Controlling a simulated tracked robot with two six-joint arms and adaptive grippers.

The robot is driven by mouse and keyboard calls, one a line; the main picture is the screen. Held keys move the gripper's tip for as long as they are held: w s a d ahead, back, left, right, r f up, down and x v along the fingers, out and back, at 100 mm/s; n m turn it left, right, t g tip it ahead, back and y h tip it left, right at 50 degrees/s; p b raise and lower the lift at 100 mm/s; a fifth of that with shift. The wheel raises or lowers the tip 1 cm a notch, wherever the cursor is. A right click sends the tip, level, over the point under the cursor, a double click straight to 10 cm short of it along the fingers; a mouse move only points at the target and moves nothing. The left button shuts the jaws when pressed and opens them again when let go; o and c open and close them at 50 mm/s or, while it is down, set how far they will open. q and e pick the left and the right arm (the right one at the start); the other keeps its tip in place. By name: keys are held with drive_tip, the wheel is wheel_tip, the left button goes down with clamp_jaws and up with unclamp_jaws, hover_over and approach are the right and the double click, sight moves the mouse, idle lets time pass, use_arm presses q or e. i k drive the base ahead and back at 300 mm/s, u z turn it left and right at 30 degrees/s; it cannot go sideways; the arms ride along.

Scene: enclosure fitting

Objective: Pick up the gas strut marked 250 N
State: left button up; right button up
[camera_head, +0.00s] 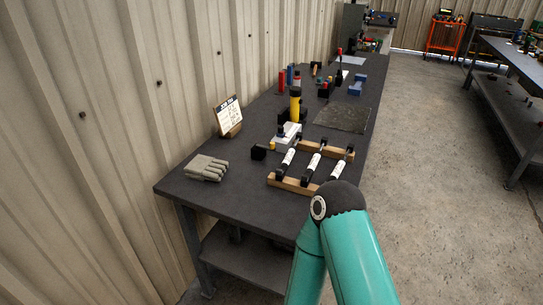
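Three gas struts lie side by side across a wooden rack (291,184) on the dark workbench (240,190). They are the left strut (288,161), the middle strut (313,162) and the right strut (337,171). Each has a white body and black ends. Any force markings are too small to read, so I cannot tell which one is 250 N. One of my teal arms rises from the bottom of the view, with its dark joint just in front of the rack's near right corner. Neither gripper shows.
Grey gloves (206,168) lie at the near left. A framed card (228,115) stands by the corrugated wall. A yellow-and-black cylinder (295,105) stands behind the rack, near a dark mat (342,120). Several small tools crowd the far end. Open floor lies right of the bench.

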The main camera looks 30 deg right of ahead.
sight(286, 164)
drive_tip(key=u, duration=0.25)
drive_tip(key=k, duration=0.75)
drive_tip(key=z, duration=1.3)
drive_tip(key=i, duration=0.45)
drive_tip(key=u, duration=0.7)
